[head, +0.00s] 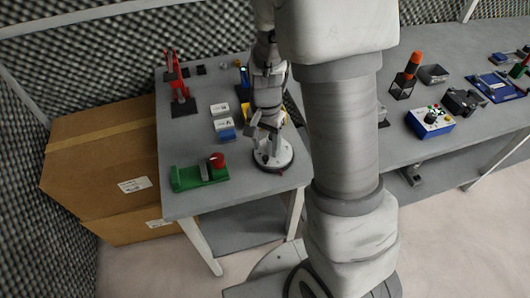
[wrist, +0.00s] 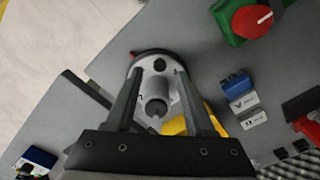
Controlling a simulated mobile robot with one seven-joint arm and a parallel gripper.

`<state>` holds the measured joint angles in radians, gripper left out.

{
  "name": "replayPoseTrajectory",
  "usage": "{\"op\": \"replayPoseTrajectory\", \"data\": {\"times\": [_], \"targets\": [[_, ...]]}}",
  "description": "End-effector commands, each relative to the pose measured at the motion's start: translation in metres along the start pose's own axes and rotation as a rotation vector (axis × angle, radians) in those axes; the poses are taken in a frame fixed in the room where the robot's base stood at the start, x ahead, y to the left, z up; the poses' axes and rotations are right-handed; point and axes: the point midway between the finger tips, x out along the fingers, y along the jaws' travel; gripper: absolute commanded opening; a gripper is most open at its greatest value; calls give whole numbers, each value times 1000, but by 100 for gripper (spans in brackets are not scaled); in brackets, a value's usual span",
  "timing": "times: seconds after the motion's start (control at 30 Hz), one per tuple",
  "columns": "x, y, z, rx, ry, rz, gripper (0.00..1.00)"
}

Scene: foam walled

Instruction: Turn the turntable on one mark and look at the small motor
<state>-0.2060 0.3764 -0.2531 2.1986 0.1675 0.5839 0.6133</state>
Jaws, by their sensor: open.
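The turntable (head: 272,158) is a pale round disc with a dark rim near the front right of the left table. It also shows in the wrist view (wrist: 142,70), with a small red mark on its far left rim. A small grey cylinder, which looks like the small motor (wrist: 157,108), shows on the disc, beside a black round spot. My gripper (head: 263,134) is over the turntable, pointing down. In the wrist view my gripper (wrist: 157,76) is open, its fingers on either side of the cylinder; I cannot tell whether they touch anything. In the head view my gripper hides the motor.
A green fixture with a red knob (head: 216,160) stands left of the turntable. Small labelled boxes (head: 223,123) and a red stand (head: 177,80) are behind it. A yellow thing (wrist: 175,126) lies close to the disc. Cardboard boxes (head: 95,150) flank the table.

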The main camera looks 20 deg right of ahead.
Motion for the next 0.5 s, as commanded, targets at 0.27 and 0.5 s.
{"op": "replayPoseTrajectory", "data": {"times": [0.27, 0.5], "targets": [[33, 0, 0, 1, -2, 1, 54], [36, 0, 0, 1, 0, 0, 54]]}}
